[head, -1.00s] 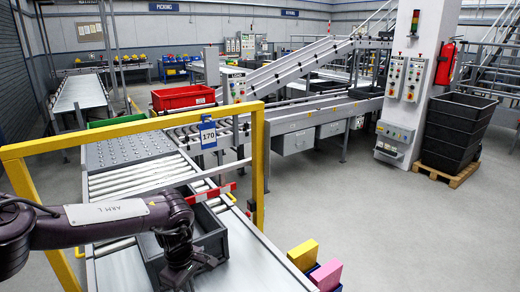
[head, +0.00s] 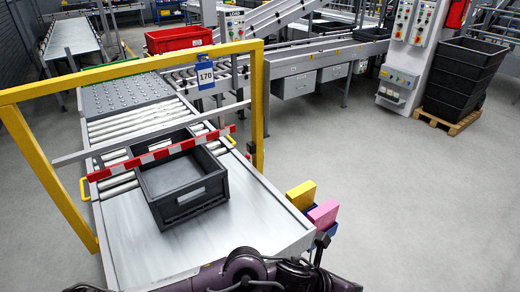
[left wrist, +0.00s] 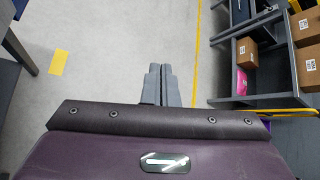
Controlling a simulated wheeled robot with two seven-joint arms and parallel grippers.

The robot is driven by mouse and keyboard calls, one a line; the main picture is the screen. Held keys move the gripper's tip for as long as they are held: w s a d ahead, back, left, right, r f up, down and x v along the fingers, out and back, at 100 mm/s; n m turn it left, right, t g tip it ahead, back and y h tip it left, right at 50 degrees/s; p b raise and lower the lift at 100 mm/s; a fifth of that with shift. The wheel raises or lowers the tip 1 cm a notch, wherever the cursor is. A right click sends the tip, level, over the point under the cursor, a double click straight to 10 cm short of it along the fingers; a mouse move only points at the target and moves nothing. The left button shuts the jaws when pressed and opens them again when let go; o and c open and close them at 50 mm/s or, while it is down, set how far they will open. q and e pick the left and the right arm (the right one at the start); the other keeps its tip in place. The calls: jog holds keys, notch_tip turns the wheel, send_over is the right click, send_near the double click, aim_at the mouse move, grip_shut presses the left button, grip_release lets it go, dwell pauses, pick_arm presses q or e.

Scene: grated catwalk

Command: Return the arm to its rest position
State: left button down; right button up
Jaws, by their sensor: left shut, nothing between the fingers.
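My left gripper (left wrist: 165,84) shows in the left wrist view, its two grey fingers shut together with nothing between them. It hangs over bare grey floor, with the dark purple wrist housing below it in the picture. In the head view, dark purple arm links of mine lie along the bottom edge, and I cannot make out the gripper's fingers there. The arm is clear of the dark grey crate (head: 187,203), which stands on the conveyor's metal end plate (head: 240,220). My right gripper is in neither view.
A yellow frame (head: 257,100) and a red-and-white bar (head: 160,153) span the conveyor. Pink (head: 323,214) and yellow blocks (head: 301,194) sit at its right edge. A shelf with cardboard boxes (left wrist: 308,69) stands right in the wrist view. Open floor lies right of the conveyor.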

pick_arm(q)
notch_tip(320, 180, up, 6)
jog(key=w+a+n+t, duration=0.2)
jog(key=n+t, duration=0.1)
jog(key=n, duration=0.7)
jog(key=w+a+n+t+y, duration=0.3)
jog(key=w+a+n+y, duration=0.1)
jog(key=a+n, duration=0.95)
jog(key=s+a+f+n+g+y, duration=0.2)
jog(key=s+a+f+n, duration=0.15)
jog(key=a+n, duration=0.35)
jog(key=s+a+f+n+g+y, duration=0.15)
jog(key=s+a+n, duration=0.3)
jog(key=a, duration=0.45)
jog(key=s+a+f+n+g+y, duration=0.2)
jog(key=s+a+f+n+y, duration=0.15)
jog(key=a+n, duration=0.4)
notch_tip(320, 180, down, 30)
jog(key=s+m+g, duration=0.1)
jog(key=s, duration=0.1)
jog(key=s+a+f, duration=0.1)
jog(key=s+f, duration=0.8)
jog(key=s, duration=0.1)
jog(key=s+a+f+g+b, duration=0.1)
jog(key=s+a+f, duration=0.1)
jog(key=s+f, duration=0.7)
jog(key=shift+s+a+f+h, duration=0.3)
jog(key=shift+s+f, duration=0.05)
jog(key=shift+f, duration=0.35)
